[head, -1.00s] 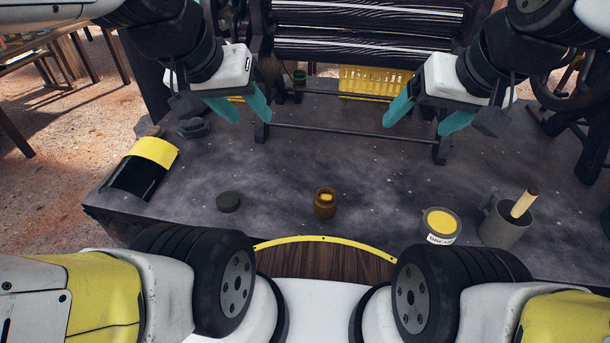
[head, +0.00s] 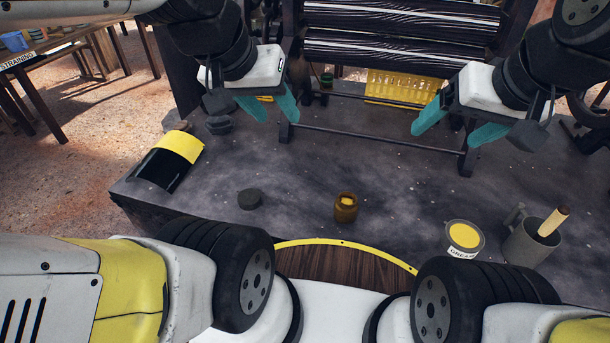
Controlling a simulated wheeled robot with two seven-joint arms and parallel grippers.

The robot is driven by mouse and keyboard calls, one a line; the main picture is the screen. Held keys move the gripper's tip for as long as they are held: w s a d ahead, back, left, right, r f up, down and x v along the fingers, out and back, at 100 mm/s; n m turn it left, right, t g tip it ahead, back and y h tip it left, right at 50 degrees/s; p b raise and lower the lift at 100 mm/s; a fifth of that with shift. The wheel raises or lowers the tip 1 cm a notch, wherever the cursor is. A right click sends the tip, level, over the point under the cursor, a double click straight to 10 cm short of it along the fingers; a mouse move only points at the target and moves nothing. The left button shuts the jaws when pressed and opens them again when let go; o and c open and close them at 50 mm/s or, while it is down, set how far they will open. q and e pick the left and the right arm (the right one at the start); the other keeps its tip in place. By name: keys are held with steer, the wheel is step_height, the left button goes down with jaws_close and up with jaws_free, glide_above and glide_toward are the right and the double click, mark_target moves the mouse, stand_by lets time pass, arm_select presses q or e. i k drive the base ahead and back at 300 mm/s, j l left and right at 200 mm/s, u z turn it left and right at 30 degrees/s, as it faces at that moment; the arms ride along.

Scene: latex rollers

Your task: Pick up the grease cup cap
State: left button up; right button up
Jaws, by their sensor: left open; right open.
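A small dark round cap (head: 249,199) lies flat on the dark stone surface, left of a small brass cup (head: 346,208). It looks like the grease cup cap, and the brass cup looks like the cup. My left gripper (head: 268,112) is open and empty, beyond the cap and apart from it. My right gripper (head: 457,128) is open and empty at the back right, apart from both the cap and the cup. Neither gripper hides the cap or the cup.
A grease tin (head: 464,238) and a grey mug (head: 530,243) with a wooden handle stand at the right. A black and yellow object (head: 170,161) lies at the left edge. Rollers (head: 400,50) and a yellow crate (head: 400,87) are behind.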

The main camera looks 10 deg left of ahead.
mark_target(249, 200)
steer(key=u, duration=0.4)
steer(key=k+u, duration=0.15)
steer(key=u, duration=0.6)
steer(key=k+u, duration=0.15)
steer(key=u, duration=0.25)
